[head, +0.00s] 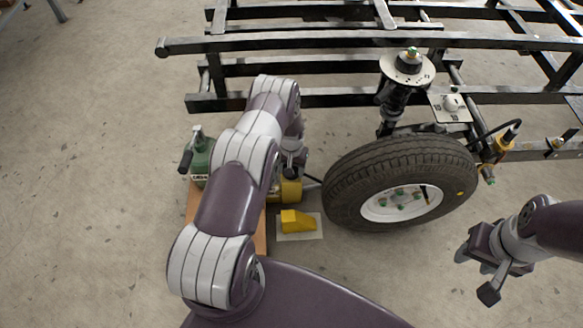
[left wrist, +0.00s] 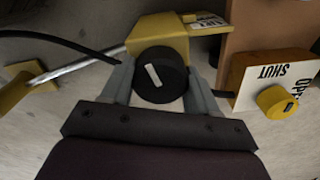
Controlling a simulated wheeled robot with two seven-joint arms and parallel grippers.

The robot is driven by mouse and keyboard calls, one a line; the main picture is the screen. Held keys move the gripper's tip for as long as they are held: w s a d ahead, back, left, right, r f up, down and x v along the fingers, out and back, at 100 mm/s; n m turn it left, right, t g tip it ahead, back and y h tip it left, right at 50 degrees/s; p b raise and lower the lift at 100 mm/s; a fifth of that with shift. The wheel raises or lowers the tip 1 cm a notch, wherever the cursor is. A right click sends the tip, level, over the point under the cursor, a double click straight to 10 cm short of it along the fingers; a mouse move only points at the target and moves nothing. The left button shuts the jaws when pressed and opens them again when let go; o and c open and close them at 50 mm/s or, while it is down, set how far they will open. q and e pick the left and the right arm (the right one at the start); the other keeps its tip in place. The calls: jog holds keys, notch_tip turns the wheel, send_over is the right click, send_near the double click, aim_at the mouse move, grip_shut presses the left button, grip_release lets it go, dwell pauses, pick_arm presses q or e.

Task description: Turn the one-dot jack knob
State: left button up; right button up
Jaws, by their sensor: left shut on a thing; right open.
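In the left wrist view a round black knob (left wrist: 160,75) with one white bar on its face sits on a yellow block (left wrist: 158,35). My left gripper (left wrist: 162,88) is shut on this knob, one finger on each side. A smaller yellow knob (left wrist: 276,102) with a dark mark stands to the right on a white OPEN/SHUT plate, apart from the fingers. I cannot make out a dot count on either knob. In the head view my left arm partly covers the green jack unit (head: 201,160) and its yellow block (head: 291,190). My right gripper (head: 480,272) is open and empty at the lower right.
A tyre (head: 345,178) on a suspension strut (head: 396,100) stands right of the jack, below a black frame (head: 330,97). A yellow wedge (head: 297,222) lies on the floor. A black hose (left wrist: 60,40) and a metal rod (left wrist: 80,68) run beside the knob.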

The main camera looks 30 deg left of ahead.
pick_arm(q)
jog(key=n, duration=0.3)
jog(key=shift+n, duration=0.3)
jog(key=n, duration=0.4)
jog(key=shift+n, duration=0.3)
jog(key=n, duration=1.3)
jog(key=shift+n, duration=0.3)
jog(key=n, duration=0.3)
jog(key=shift+n, duration=0.3)
jog(key=n, duration=0.4)
jog(key=shift+n, duration=2.1)
